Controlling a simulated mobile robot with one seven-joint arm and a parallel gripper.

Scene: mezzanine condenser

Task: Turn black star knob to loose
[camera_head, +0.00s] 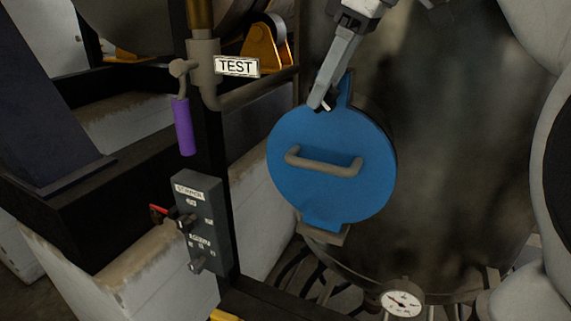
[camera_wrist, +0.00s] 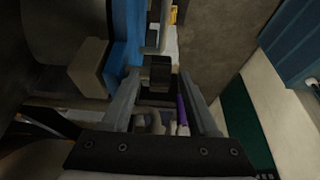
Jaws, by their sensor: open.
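The blue round hatch (camera_head: 330,200) with a grey bar handle (camera_head: 325,163) is on the dark tank's side. My gripper (camera_head: 321,102) points down at the hatch's top tab. In the wrist view my gripper (camera_wrist: 158,78) is open, a finger on each side. A dark blocky piece (camera_wrist: 158,70), which looks like the black star knob, stands between the fingertips, beside the blue hatch edge (camera_wrist: 128,40). I cannot tell whether the fingers touch it. In the head view the knob is mostly hidden by the gripper; only a small dark bit shows by the tips.
A pipe with a TEST tag (camera_head: 236,66) and a purple-handled lever (camera_head: 184,127) is left of the hatch. A round gauge (camera_head: 402,303) is below right. The tank wall right of the hatch is bare.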

